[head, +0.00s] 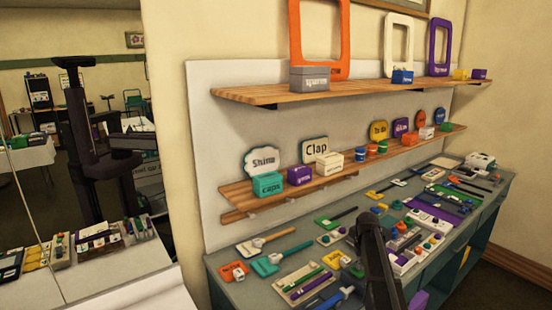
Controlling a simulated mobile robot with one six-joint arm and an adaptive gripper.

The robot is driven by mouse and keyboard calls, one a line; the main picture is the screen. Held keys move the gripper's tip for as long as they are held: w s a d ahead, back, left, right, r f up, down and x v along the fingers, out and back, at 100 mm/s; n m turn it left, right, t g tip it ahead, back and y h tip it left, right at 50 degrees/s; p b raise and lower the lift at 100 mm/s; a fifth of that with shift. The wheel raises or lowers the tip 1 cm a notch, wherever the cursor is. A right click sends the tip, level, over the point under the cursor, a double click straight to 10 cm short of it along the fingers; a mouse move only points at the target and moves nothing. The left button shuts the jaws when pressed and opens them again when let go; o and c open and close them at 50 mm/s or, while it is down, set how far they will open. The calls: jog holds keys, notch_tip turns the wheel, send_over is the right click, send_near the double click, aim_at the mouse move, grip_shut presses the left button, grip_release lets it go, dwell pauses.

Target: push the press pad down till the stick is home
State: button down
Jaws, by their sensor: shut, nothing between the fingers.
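Several small coloured fixtures with sticks or handles lie on the grey counter (222,262). They include a teal piece with a long handle (283,257), a white piece with a tan handle (265,240) and a green piece with a dark stick (337,217). A pale tray (307,285) holds green and purple sticks. I cannot tell which of these is the press pad or its stick, or how deep any stick sits. A dark link of my arm rises over the counter's front and hides part of it. My gripper cannot be made out.
Two wooden shelves (235,93) (238,200) with boxes, signs and frames hang above the counter. An orange block (233,271) lies at its near left corner. A mirror (80,200) fills the left side. The counter is crowded, with small bare gaps.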

notch_tip(320, 180, up, 10)
jog(key=p, duration=0.9)
jog(key=shift+r+p, duration=0.15)
jog(key=shift+p, duration=0.25)
jog(key=shift+s, duration=0.1)
dwell(0.4)
jog(key=s+a+f+b, duration=0.1)
jog(key=s+a, duration=0.3)
jog(key=s, duration=0.5)
jog(key=s+a+f+b, duration=0.2)
jog(key=s+a, duration=0.3)
jog(key=s, duration=0.4)
jog(key=s+a+f+m+b, duration=0.1)
jog(key=s+a, duration=0.3)
jog(key=s, duration=0.5)
jog(key=shift+s+a+f+b, duration=0.2)
jog(key=shift+a+f+b, duration=0.1)
jog(key=shift+f+b, duration=0.2)
notch_tip(320, 180, up, 7)
jog(key=p, duration=0.6)
jog(key=shift+f+p, duration=0.15)
jog(key=shift+p, duration=0.2)
jog(key=shift+f, duration=0.2)
